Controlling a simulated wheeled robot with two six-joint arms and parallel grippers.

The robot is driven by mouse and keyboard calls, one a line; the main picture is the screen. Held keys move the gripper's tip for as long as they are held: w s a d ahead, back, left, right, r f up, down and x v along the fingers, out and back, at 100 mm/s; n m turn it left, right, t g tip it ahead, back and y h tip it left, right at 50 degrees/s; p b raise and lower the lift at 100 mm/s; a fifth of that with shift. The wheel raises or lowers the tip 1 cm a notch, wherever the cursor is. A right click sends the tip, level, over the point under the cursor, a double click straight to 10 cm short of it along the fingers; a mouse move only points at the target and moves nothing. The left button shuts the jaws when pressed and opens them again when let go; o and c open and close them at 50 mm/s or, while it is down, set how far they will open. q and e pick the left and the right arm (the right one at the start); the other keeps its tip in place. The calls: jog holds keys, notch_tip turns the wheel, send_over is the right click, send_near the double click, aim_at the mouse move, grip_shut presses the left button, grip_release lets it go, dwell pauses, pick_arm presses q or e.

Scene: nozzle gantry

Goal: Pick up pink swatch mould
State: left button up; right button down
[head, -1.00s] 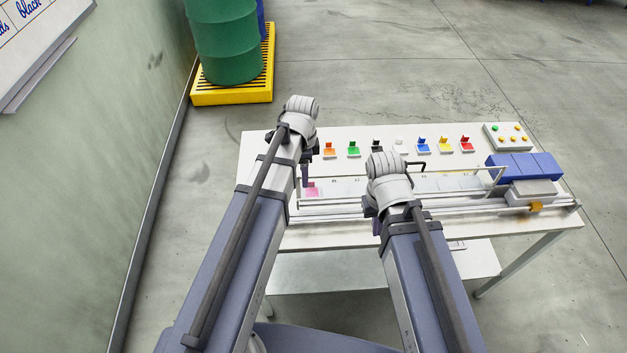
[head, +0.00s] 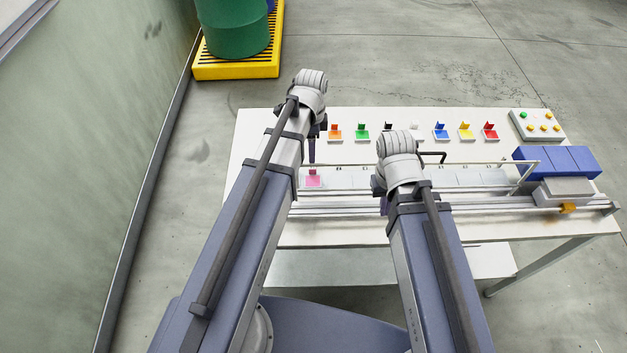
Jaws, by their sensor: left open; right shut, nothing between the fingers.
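The pink swatch mould (head: 314,180) sits at the left end of the row of pale plates on the white table, inside the gantry rails. My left gripper (head: 312,158) hangs just above and behind it, open, with nothing seen in it. Its fingers are small in this view, and I cannot tell whether they touch the mould. My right gripper (head: 381,205) is at the front rails near the table's middle, mostly hidden by its own wrist. It is shut and holds nothing that I can see.
Coloured swatch stands, such as orange (head: 335,133) and green (head: 362,133), line the table's back. A button panel (head: 538,125), blue blocks (head: 556,161) and a grey box (head: 565,190) stand at the right. Gantry rails (head: 470,207) cross the front. A green drum (head: 233,28) stands beyond.

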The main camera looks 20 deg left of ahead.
pick_arm(q)
jog(key=shift+f+b, duration=0.3)
jog(key=shift+f, duration=0.25)
pick_arm(e)
jog(key=shift+f, duration=0.6)
pick_arm(q)
jog(key=shift+f, duration=0.1)
pick_arm(e)
jog(key=shift+f, duration=0.1)
pick_arm(q)
notch_tip(320, 180, down, 8)
jog(key=b, duration=0.8)
pick_arm(e)
notch_tip(320, 180, down, 8)
jog(key=shift+r, duration=0.15)
pick_arm(q)
jog(key=shift+r, duration=0.2)
pick_arm(e)
jog(key=shift+r, duration=0.1)
pick_arm(q)
grip_shut()
